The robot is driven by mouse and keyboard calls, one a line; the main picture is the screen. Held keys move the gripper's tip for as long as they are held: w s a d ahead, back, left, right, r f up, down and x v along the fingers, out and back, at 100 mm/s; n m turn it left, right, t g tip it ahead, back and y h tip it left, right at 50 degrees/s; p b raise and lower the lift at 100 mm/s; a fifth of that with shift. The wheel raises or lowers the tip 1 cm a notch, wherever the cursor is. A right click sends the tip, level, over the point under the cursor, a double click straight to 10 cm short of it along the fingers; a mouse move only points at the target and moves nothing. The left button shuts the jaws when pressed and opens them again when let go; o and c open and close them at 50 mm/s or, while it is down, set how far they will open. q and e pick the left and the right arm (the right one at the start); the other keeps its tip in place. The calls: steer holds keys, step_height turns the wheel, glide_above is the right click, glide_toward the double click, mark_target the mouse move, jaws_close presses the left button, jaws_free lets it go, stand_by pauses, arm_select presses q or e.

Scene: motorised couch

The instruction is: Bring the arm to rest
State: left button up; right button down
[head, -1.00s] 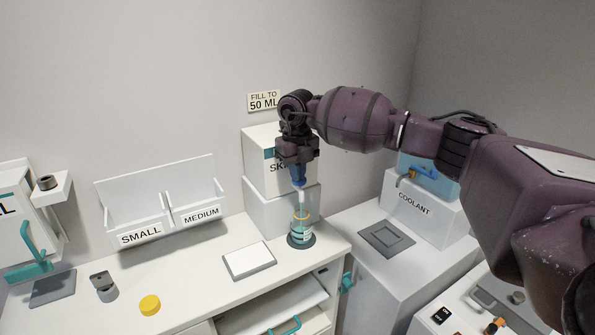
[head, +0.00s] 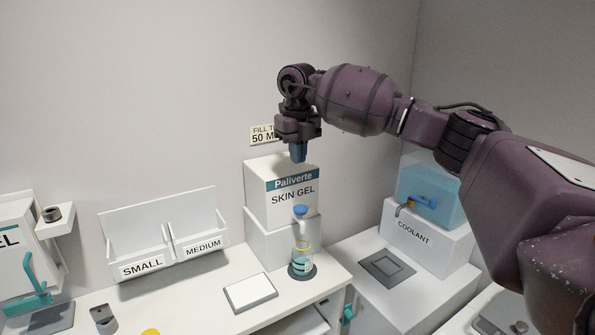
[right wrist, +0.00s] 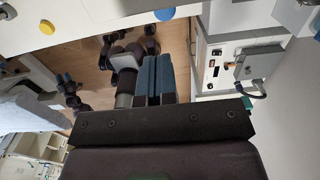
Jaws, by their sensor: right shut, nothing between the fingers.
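My right gripper (head: 299,152) is shut and empty. It hangs in the air in front of the wall, just above the skin gel box. In the right wrist view its blue fingers (right wrist: 153,78) lie side by side with nothing between them. The white skin gel box (head: 293,196) has a teal band and a blue-topped tap (head: 300,211) at its front. Below the tap a clear vessel with a yellow rim (head: 302,259) stands upright on a dark round pad and holds some teal content. The gripper is apart from the tap and the vessel. My left gripper is not in view.
A white bin marked small and medium (head: 165,236) stands at left. A grey-white plate (head: 250,292) lies on the counter (head: 205,290). The coolant box (head: 427,237) with a blue tank (head: 425,190) stands at right, under my right arm. Free air surrounds the gripper.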

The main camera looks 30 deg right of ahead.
steer(key=shift+r, duration=0.3)
stand_by(0.4)
